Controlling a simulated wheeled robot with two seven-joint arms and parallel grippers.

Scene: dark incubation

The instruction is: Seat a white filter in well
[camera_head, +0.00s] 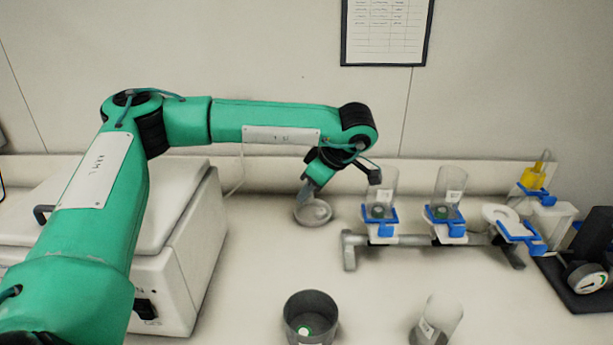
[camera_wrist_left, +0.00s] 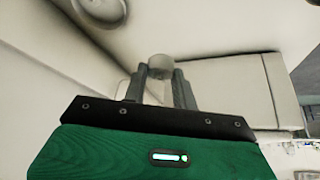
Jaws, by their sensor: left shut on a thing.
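My left gripper (camera_head: 306,192) points down at the back of the counter, beside a shallow round grey dish (camera_head: 313,212). In the left wrist view its two fingers (camera_wrist_left: 160,84) are shut on a small pale grey rounded piece (camera_wrist_left: 160,66); I cannot tell whether this is a white filter. A metal manifold (camera_head: 350,240) stands to the right. Its left and middle stations carry clear funnels (camera_head: 383,184) (camera_head: 449,184) with blue clamps. Its right station has a pale round top (camera_head: 498,213) and no funnel, with a blue clamp (camera_head: 522,232) beside it. My right gripper is out of view.
A dark grey cup (camera_head: 310,309) with a small green-and-white item inside stands at the front. A white box-shaped device (camera_head: 185,255) fills the left. A gauge (camera_head: 587,278) is at the far right.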

